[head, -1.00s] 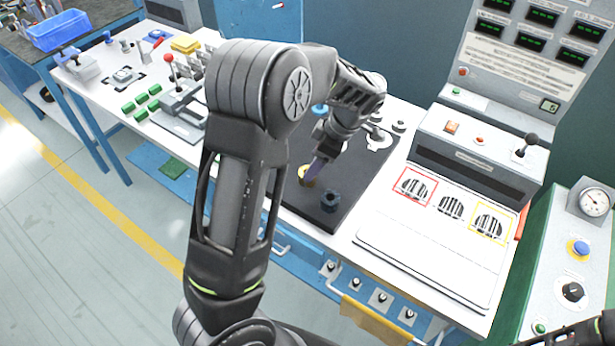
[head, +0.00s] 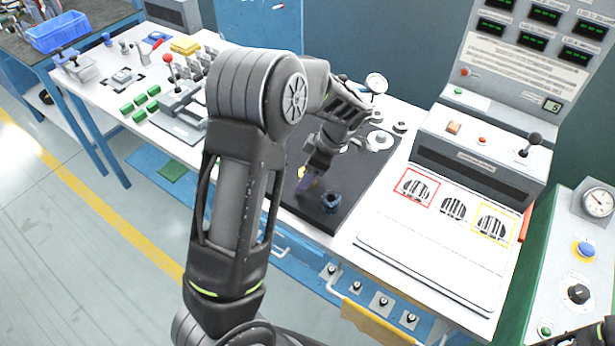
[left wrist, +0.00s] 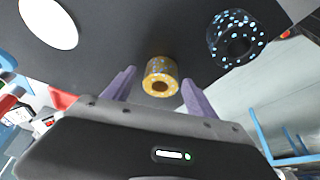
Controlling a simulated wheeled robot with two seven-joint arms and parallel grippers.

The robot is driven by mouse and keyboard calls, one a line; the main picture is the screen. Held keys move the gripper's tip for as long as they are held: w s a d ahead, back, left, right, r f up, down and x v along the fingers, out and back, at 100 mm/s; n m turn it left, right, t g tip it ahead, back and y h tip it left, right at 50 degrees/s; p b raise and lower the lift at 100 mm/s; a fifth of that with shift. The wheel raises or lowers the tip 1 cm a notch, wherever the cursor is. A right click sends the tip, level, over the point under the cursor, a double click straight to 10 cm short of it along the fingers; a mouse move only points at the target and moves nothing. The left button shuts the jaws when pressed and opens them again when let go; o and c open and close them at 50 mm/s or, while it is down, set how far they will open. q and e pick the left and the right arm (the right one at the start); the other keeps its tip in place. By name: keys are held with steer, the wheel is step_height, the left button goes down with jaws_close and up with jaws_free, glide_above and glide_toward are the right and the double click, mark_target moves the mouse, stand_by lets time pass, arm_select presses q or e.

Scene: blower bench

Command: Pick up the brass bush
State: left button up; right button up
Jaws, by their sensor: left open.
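The brass bush (head: 301,172) stands on the dark mat (head: 352,208), partly hidden by my left gripper in the head view. In the left wrist view the brass bush (left wrist: 160,68) is a yellow, speckled cylinder with a hole in its end. My left gripper (left wrist: 159,78) is open, with one purple finger on each side of the bush. I cannot tell whether either finger touches it. In the head view my left gripper (head: 306,184) is low over the mat at the bush. My right gripper is out of view; only a dark piece of my arm shows at the lower right.
A dark blue speckled bush (head: 331,202) stands close by on the mat; it also shows in the left wrist view (left wrist: 237,38). White round parts (head: 380,140) and a gauge (head: 376,83) are at the back. A control panel (head: 470,165) stands to the right.

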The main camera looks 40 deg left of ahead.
arm_select(q)
jaws_close()
stand_by(0.8)
